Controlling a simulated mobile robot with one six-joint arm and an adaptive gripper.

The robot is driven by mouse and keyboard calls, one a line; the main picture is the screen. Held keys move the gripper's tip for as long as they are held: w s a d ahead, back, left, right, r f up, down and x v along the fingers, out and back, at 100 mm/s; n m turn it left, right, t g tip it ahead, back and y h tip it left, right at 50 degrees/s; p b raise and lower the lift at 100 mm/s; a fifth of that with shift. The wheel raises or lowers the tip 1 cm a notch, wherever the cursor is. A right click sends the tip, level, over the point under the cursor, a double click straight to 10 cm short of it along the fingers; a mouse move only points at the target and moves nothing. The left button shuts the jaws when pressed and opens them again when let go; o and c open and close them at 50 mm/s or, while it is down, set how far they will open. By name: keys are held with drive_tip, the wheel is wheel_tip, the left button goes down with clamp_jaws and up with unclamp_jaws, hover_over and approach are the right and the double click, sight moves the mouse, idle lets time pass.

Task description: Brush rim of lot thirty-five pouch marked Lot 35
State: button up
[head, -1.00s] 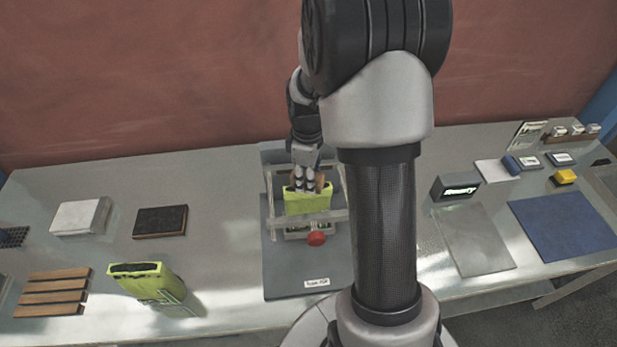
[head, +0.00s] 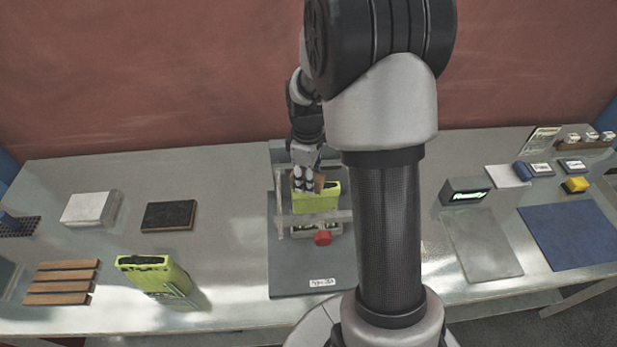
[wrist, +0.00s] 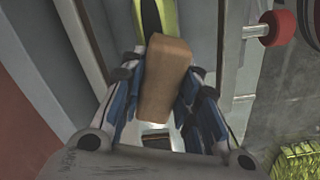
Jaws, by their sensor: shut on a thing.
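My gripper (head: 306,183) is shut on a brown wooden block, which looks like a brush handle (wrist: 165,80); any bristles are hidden. It hangs over a lime-green pouch (head: 316,200) standing upright in a grey frame fixture (head: 281,215). In the wrist view a strip of the pouch (wrist: 150,16) shows just beyond the block; I cannot tell whether the two touch. A second lime-green pouch (head: 160,277) with a dark open mouth stands at the front left. I cannot read a lot number on either pouch.
A red knob (head: 323,238) sticks out at the fixture's front. At left are a wooden slat rack (head: 62,283), a dark pad (head: 169,215) and a white block (head: 90,207). At right are a "Ready" display box (head: 465,191), a grey plate (head: 482,245) and a blue mat (head: 572,238).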

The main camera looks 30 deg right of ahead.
drive_tip(key=shift+a, duration=0.15)
drive_tip(key=shift+w+a, duration=0.25)
drive_tip(key=shift+a, duration=0.2)
drive_tip(key=shift+w+a, duration=0.2)
drive_tip(key=shift+a, duration=0.25)
drive_tip(key=shift+r+p, duration=2.25)
drive_tip(key=shift+r, duration=0.8)
